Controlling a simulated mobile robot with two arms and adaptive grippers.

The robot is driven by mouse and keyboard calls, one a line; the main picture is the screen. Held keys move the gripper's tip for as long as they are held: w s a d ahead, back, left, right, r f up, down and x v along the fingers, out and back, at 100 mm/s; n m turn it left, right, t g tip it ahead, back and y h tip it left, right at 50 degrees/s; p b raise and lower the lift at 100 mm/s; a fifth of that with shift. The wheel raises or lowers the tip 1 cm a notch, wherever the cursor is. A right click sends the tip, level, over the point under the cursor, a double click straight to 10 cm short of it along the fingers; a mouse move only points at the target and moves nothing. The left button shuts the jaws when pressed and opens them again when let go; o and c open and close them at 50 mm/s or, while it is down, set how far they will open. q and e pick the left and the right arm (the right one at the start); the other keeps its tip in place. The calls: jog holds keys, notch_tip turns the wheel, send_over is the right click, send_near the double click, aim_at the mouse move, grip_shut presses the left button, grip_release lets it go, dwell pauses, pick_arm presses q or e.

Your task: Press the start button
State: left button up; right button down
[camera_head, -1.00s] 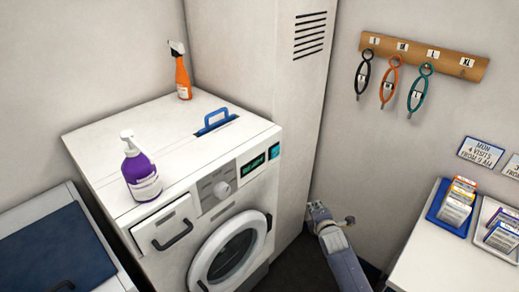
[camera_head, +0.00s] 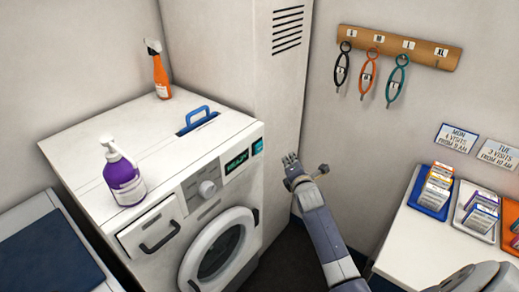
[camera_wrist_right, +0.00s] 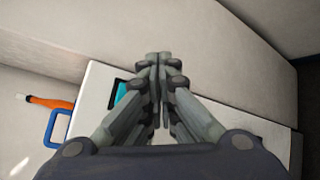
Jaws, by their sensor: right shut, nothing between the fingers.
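The washing machine (camera_head: 150,190) stands against the wall with its round door closed. Its front panel has a dial (camera_head: 207,188), a dark display (camera_head: 236,163) with green letters that look like READY, and a small teal square button (camera_head: 257,147) at the panel's right end. My right gripper (camera_head: 291,160) is to the right of the button and apart from it, with the fingers together and empty. In the right wrist view the shut fingertips (camera_wrist_right: 158,56) point ahead, and a teal patch (camera_wrist_right: 121,92) on the machine shows to their left, partly hidden. My left gripper is out of view.
A purple pump bottle (camera_head: 124,175), an orange spray bottle (camera_head: 160,72) and a blue handle (camera_head: 197,117) are on the machine's top. A tall vented cabinet (camera_head: 235,60) stands behind. A white table with trays (camera_head: 427,205) is at the right.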

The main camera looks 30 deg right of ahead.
aim_at(259, 148)
jog(key=w+a+b, duration=0.3)
jog(key=w+b, duration=0.1)
jog(key=w, duration=0.3)
jog(key=shift+w+b, duration=0.4)
jog(key=shift+a, duration=0.15)
dwell(1.0)
jog(key=shift+w+a, duration=0.1)
jog(key=shift+w, duration=0.25)
jog(key=shift+w+a+b, duration=0.25)
jog(key=shift+w+b, duration=0.05)
jog(key=shift+w, duration=0.2)
dwell(0.7)
jog(key=shift+s, duration=0.1)
jog(key=shift+s+d+p, duration=0.35)
jog(key=shift+s+p, duration=0.45)
jog(key=shift+p, duration=0.1)
